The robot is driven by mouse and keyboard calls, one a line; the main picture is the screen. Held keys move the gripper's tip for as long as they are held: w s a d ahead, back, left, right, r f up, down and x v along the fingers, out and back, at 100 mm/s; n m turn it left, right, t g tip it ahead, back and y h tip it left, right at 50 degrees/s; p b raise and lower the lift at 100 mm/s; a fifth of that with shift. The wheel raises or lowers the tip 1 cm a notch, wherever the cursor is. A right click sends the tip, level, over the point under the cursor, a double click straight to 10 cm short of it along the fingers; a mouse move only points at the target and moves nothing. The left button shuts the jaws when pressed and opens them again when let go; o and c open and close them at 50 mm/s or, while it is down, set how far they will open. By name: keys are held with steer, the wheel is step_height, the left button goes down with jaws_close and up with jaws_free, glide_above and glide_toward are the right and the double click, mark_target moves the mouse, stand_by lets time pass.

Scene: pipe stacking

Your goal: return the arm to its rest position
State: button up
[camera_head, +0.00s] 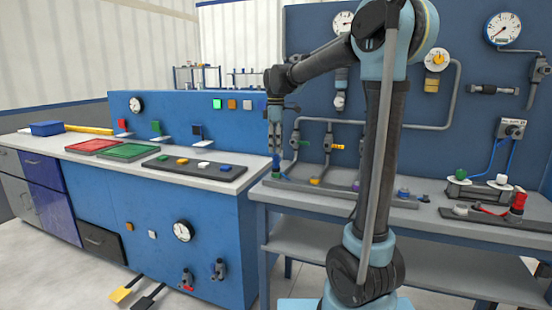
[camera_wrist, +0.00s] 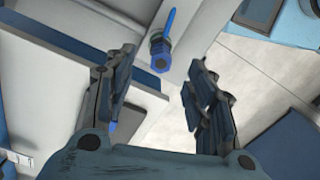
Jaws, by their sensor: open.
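My arm (camera_head: 382,140) stands in front of the right bench in the head view, bent at the top and reaching left. My gripper (camera_head: 276,135) hangs down over the left end of that bench. In the wrist view, my gripper (camera_wrist: 161,68) has its two dark fingers spread wide apart with nothing held between them. A blue fitting (camera_wrist: 160,60) with a thin blue rod shows beyond the fingers, on a grey strip. In the head view, a blue piece (camera_head: 276,163) stands below my gripper; the exact gap is hard to tell.
A grey rack (camera_head: 330,190) with several coloured pieces lies on the right bench. The blue gauge panel (camera_head: 310,85) rises behind it. The left bench holds a dark strip (camera_head: 195,168) with coloured pieces and red and green trays (camera_head: 128,152). Pale floor shows between benches.

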step_height(320, 180, up, 4)
steer(key=shift+f, duration=0.1)
steer(key=shift+s+d, duration=0.1)
steer(key=shift+d, duration=0.1)
steer(key=s+d+f+m, duration=0.3)
steer(key=s+d+m, duration=0.1)
steer(key=s+d, duration=0.4)
steer(key=s+d+f+m+t, duration=0.1)
steer(key=s+d+f+m, duration=0.5)
steer(key=s+f, duration=0.5)
steer(key=s+d+f+m+t, duration=0.1)
steer(key=s+d+f+m, duration=0.5)
steer(key=s+f, duration=0.5)
steer(key=shift+s+d+m, duration=0.4)
steer(key=shift+s+d, duration=0.05)
steer(key=shift+s, duration=0.35)
steer(key=shift+w+f, duration=0.2)
steer(key=shift+w, duration=0.2)
